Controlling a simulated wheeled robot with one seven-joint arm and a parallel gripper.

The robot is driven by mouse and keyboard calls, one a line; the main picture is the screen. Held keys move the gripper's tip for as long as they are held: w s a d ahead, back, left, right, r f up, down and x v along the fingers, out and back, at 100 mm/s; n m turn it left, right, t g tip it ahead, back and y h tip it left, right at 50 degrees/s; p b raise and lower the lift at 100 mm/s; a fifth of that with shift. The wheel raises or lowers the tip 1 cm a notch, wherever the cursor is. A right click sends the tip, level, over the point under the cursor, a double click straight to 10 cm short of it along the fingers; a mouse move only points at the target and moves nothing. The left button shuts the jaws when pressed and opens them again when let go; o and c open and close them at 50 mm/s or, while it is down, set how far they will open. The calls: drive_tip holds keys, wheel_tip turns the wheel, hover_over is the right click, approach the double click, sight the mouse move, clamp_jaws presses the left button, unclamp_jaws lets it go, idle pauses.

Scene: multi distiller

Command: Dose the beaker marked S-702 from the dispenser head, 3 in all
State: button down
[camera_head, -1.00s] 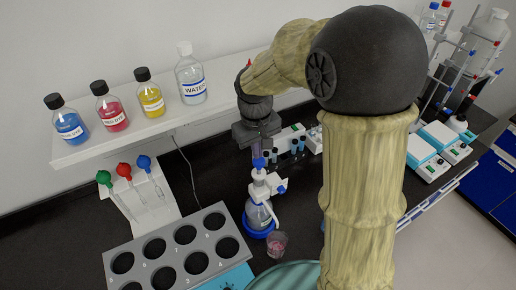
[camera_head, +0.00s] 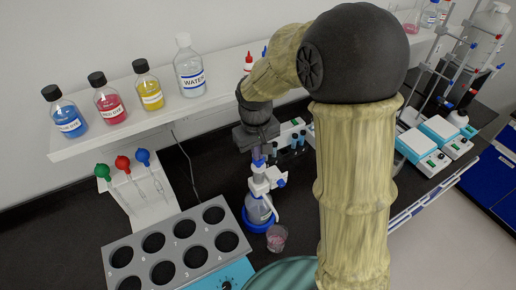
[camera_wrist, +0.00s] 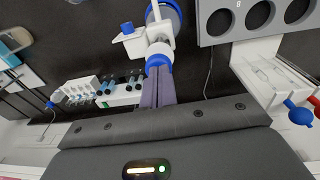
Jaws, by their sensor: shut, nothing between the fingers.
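The dispenser bottle (camera_head: 259,209) stands upright on the dark bench in a blue base ring. Its white dispenser head (camera_head: 263,181) has a blue cap on top, and it shows again in the wrist view (camera_wrist: 158,52). My gripper (camera_wrist: 158,72) is shut and empty, its fingertips at the blue cap and apparently touching it from above. In the head view my gripper (camera_head: 257,153) is directly over the head. A small clear beaker (camera_head: 277,238) with a little pink at its bottom stands just right of and in front of the bottle. Its marking is not readable.
A grey rack with numbered holes (camera_head: 176,226) stands left of the bottle. A white stand (camera_head: 150,205) with colour-bulbed droppers is behind it. A shelf (camera_head: 109,136) holds dye and water bottles. Small blue-capped vials (camera_head: 301,139) stand behind. My arm hides the right side.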

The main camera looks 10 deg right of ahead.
drive_tip(key=shift+s+f, duration=0.25)
drive_tip(key=shift+f, duration=0.15)
drive_tip(key=shift+w+r+p, duration=0.1)
drive_tip(key=shift+r+p, duration=0.45)
drive_tip(key=shift+r, duration=0.05)
wheel_tip(320, 180, up, 4)
drive_tip(key=p, duration=0.3)
drive_tip(key=shift+a+r+b, duration=0.1)
drive_tip(key=shift+r+b, duration=0.2)
drive_tip(key=shift+b, duration=0.35)
wheel_tip(320, 180, up, 9)
drive_tip(key=b, duration=0.2)
drive_tip(key=shift+a, duration=0.15)
